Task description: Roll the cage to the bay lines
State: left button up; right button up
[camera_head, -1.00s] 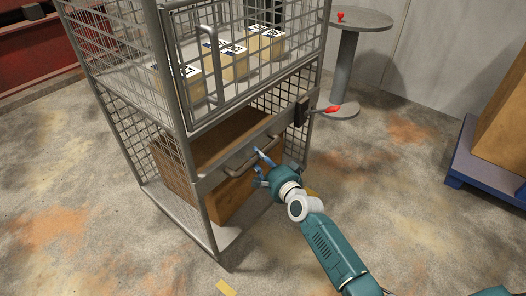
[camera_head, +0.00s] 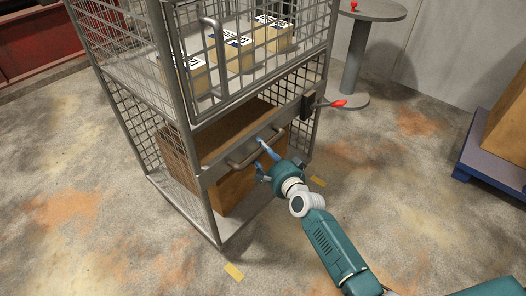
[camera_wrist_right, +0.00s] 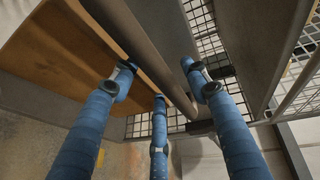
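The cage (camera_head: 187,95) is a tall grey wire-mesh frame at the left centre of the head view, upright on the floor. A horizontal bar handle (camera_head: 252,150) is fixed to its front crossbeam. My left gripper is out of view.
Labelled cartons (camera_head: 237,55) sit on the cage's upper shelf and a large brown box (camera_head: 228,135) below. A red-handled latch (camera_head: 339,103) sticks out right. A round pedestal table (camera_head: 355,60) stands behind; a blue pallet (camera_head: 490,165) is at right. Front floor is clear.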

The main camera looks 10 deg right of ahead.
jog(key=shift+r, duration=0.1)
jog(key=v, duration=1.2)
jog(key=s+f+n+g, duration=0.35)
jog(key=s+f, duration=0.25)
jog(key=f, duration=0.4)
jog(key=s+f+n+g, duration=0.3)
jog(key=s+f+n, duration=0.3)
jog(key=f, duration=0.5)
jog(key=s+d+f+n+g+h, duration=0.25)
jog(key=s+f, duration=0.45)
jog(key=s, duration=0.4)
jog(key=s+d+f+n+g+h, duration=0.15)
jog(key=s+f+n+g, duration=0.25)
jog(key=s+f, duration=0.45)
pick_arm(q)
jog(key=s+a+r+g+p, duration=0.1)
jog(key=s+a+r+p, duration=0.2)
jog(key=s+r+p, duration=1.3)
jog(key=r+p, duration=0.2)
jog(key=p, duration=1.4)
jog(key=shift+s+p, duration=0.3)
pick_arm(e)
jog(key=s+d+r, duration=0.2)
jog(key=s+r, duration=0.7)
jog(key=s+d+r+g, duration=0.1)
jog(key=s+d+r, duration=0.1)
jog(key=s+r, duration=0.8)
